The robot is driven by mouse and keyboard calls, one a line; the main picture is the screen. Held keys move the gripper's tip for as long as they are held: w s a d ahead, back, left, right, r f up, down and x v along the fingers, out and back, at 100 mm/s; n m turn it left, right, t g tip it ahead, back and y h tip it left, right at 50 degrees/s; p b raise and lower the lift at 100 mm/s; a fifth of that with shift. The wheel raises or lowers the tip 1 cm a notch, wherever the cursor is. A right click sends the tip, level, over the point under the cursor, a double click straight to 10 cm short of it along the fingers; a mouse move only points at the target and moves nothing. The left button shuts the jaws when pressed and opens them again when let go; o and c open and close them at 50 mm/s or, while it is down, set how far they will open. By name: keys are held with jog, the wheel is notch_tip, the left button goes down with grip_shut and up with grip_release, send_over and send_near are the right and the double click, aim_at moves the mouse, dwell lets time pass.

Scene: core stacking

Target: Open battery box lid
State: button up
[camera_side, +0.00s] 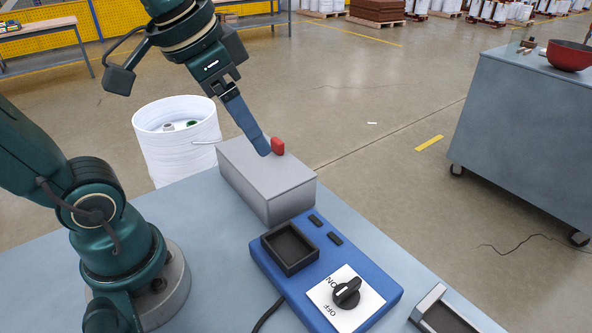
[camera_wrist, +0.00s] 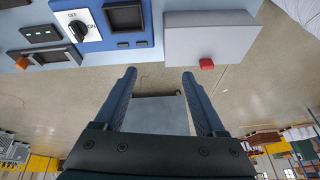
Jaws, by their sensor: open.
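The grey battery box (camera_side: 255,190) stands at the table's far edge, and its flat lid (camera_side: 262,170) looks shut. A red knob (camera_side: 277,146) shows at the lid's far side. My gripper (camera_side: 264,152) points down near the knob; in the side view its fingers overlap, just left of the knob. In the wrist view my gripper (camera_wrist: 158,75) has its fingers spread with nothing between them. There the red knob (camera_wrist: 206,64) lies just outside the right fingertip, on the edge of the grey box (camera_wrist: 212,38). I cannot tell whether the finger touches it.
A blue control unit (camera_side: 325,270) with an empty black tray (camera_side: 289,248) and an ON/OFF dial (camera_side: 346,292) lies in front of the box. A white bucket (camera_side: 177,145) stands behind the table. A grey cabinet (camera_side: 520,130) with a red bowl (camera_side: 568,55) stands at right.

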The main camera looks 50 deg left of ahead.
jog(key=w+a+r+g, duration=0.1)
jog(key=w+a+g, duration=0.1)
jog(key=w+a, duration=0.3)
jog(key=n+g, duration=0.2)
jog(key=g, duration=0.1)
send_over(277, 140)
notch_tip(277, 140, down, 8)
jog(key=shift+w+f, duration=0.1)
jog(key=shift+f, duration=2.65)
jog(key=shift+c, duration=0.3)
grip_shut()
jog(key=shift+r, duration=0.1)
